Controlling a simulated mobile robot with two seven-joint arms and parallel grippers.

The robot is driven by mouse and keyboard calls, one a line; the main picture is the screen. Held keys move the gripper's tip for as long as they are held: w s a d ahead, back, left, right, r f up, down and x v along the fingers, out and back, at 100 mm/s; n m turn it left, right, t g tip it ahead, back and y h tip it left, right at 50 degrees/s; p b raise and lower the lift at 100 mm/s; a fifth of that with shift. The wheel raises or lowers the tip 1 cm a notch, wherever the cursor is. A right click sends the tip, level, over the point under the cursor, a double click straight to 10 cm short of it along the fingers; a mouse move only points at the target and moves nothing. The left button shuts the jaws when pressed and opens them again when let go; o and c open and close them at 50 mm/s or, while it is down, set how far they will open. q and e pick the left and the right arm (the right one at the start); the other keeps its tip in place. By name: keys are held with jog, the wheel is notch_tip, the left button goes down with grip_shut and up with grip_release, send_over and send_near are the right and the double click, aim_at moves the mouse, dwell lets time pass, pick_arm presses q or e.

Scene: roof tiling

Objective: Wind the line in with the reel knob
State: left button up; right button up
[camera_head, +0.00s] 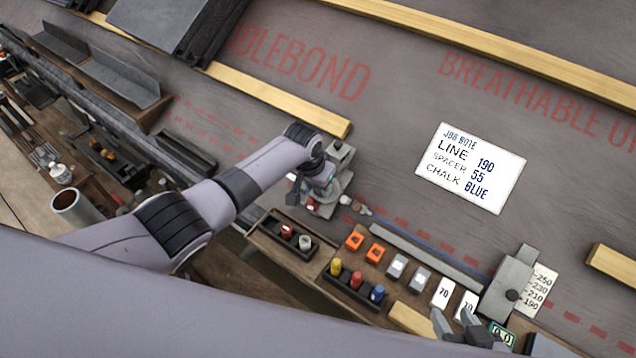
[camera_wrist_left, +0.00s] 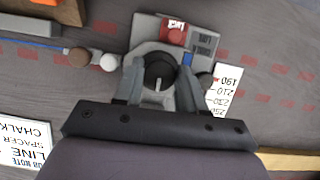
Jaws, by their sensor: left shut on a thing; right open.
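The reel (camera_head: 338,190) is a grey device on the dark roof, partly hidden by my left arm in the head view. In the left wrist view its body (camera_wrist_left: 197,30) has a red part (camera_wrist_left: 173,35) on top. My left gripper (camera_wrist_left: 160,85) is over it, fingers shut on the round black reel knob (camera_wrist_left: 158,72). The blue line (camera_wrist_left: 35,42) runs leftward there, with a brown and a white piece at its near end; the line (camera_head: 440,258) also shows in the head view. My right gripper (camera_head: 457,325) is open and empty at the bottom right.
A job note (camera_head: 471,168) reads line 190, spacer 55, chalk blue. A wooden tray (camera_head: 300,262) holds coloured bottles, with orange and grey blocks alongside. Wooden battens (camera_head: 280,97) cross the roof.

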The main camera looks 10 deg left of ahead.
jog(key=shift+r, duration=0.1)
pick_arm(q)
jog(key=o, duration=1)
jog(key=shift+r, duration=0.1)
pick_arm(e)
jog(key=shift+r, duration=0.15)
pick_arm(q)
jog(key=shift+s+r+p, duration=0.1)
jog(key=shift+r+p, duration=0.15)
jog(key=shift+p, duration=0.05)
pick_arm(e)
jog(key=shift+r, duration=0.2)
pick_arm(q)
jog(key=shift+p+v, duration=1.45)
jog(key=shift+v, duration=1.75)
pick_arm(e)
jog(key=shift+s+d+r, duration=0.15)
jog(key=shift+d+r, duration=0.25)
jog(key=shift+r, duration=0.3)
jog(key=shift+a, duration=0.15)
pick_arm(q)
jog(key=shift+s+f, duration=0.1)
